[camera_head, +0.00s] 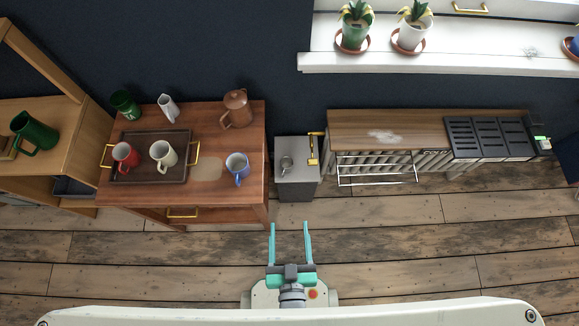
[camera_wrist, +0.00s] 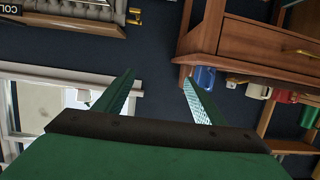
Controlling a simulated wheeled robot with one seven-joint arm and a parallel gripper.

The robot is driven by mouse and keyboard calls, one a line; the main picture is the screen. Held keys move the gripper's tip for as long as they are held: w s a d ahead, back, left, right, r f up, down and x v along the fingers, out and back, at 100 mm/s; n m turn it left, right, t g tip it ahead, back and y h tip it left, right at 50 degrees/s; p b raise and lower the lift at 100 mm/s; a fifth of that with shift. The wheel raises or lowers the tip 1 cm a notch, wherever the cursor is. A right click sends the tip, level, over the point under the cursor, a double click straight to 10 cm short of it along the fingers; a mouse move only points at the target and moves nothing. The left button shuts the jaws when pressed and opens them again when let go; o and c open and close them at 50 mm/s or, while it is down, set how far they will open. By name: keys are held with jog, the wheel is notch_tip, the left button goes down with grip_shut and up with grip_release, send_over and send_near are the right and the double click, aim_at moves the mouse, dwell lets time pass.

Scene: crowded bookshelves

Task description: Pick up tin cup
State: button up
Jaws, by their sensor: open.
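Several cups stand on the brown wooden cabinet (camera_head: 215,150) at left in the head view; I cannot tell for sure which is the tin cup. A blue cup (camera_head: 238,168) with a pale inside stands at its front right. A red cup (camera_head: 125,156) and a cream cup (camera_head: 163,153) stand on a dark tray (camera_head: 151,174). A green cup (camera_head: 124,103) stands behind. My gripper (camera_head: 289,224) is open and empty over the floor, right of the cabinet's front. The wrist view is upside down; the blue cup (camera_wrist: 204,77) shows right of the open fingers.
A white pitcher (camera_head: 168,107) and a brown pot (camera_head: 237,108) stand at the cabinet's back. A grey box (camera_head: 297,187) stands right of the cabinet. A radiator with a wooden shelf top (camera_head: 372,123) is farther right. A green mug (camera_head: 35,132) is at far left. The floor in front is clear.

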jog(key=w+d+f, duration=0.1)
jog(key=w+f, duration=1.1)
jog(key=f, duration=0.5)
jog(key=g, duration=0.1)
send_near(286, 159)
jog(key=shift+y, duration=0.3)
jog(key=shift+d+x, duration=0.15)
jog(key=shift+x, duration=2.5)
jog(key=shift+d+x, duration=0.15)
jog(key=shift+x, duration=2.5)
jog(key=shift+a, duration=0.1)
jog(key=c, duration=1.1)
